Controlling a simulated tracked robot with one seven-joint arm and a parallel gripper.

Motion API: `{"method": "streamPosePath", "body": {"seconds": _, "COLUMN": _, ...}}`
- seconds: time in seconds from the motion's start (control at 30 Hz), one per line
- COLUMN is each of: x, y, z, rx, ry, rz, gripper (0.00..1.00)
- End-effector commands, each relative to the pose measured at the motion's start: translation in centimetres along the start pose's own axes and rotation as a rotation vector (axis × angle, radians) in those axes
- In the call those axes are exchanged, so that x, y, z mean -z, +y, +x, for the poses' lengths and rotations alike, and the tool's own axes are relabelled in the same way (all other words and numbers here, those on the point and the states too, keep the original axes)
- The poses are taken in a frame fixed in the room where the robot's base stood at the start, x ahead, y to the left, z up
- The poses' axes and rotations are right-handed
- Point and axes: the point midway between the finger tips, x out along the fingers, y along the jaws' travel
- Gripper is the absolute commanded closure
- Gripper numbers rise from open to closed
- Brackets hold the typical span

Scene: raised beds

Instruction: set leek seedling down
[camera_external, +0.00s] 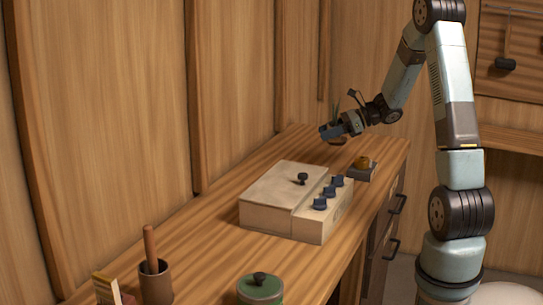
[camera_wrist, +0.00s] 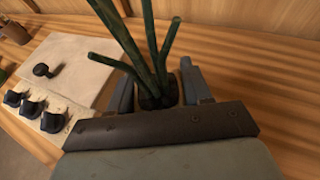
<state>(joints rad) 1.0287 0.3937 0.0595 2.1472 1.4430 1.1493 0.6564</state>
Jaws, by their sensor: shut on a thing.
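The leek seedling (camera_wrist: 150,45) has several dark green stalks rising from a small dark base and fills the upper middle of the wrist view. In the external view it shows only as a thin dark green shape (camera_external: 336,110) at my gripper. My gripper (camera_external: 328,132) is shut on the seedling's base, one finger on each side in the wrist view (camera_wrist: 164,92). It is over the far part of the wooden bench (camera_external: 185,240), beyond the pale box. I cannot tell whether the seedling's base touches the bench.
A pale box (camera_external: 270,190) with a black lid knob and three dark knobs stands mid-bench. A small orange-brown thing (camera_external: 362,162) sits on a grey block to its right. A brown pot with a stick (camera_external: 155,280) and a green lidded jar (camera_external: 260,289) stand nearer. The wrist view shows bare wood right of the seedling.

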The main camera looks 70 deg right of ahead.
Motion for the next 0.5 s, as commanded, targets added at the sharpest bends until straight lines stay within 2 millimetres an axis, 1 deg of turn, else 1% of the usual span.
{"method": "streamPosePath", "body": {"seconds": 0.03, "x": -0.7, "y": 0.6, "z": 1.7, "rx": -0.033, "ry": 0.0, "rz": -0.014, "gripper": 0.82}}
{"method": "streamPosePath", "body": {"seconds": 0.1, "x": -1.6, "y": 1.6, "z": 3.8, "rx": -0.076, "ry": 0.0, "rz": -0.03, "gripper": 0.82}}
{"method": "streamPosePath", "body": {"seconds": 0.3, "x": -3.9, "y": 4.5, "z": 9.2, "rx": -0.191, "ry": 0.0, "rz": -0.079, "gripper": 0.82}}
{"method": "streamPosePath", "body": {"seconds": 0.4, "x": -4.8, "y": 6.0, "z": 11.4, "rx": -0.238, "ry": 0.001, "rz": -0.098, "gripper": 0.82}}
{"method": "streamPosePath", "body": {"seconds": 0.5, "x": -5.5, "y": 7.1, "z": 13.0, "rx": -0.274, "ry": 0.001, "rz": -0.113, "gripper": 0.82}}
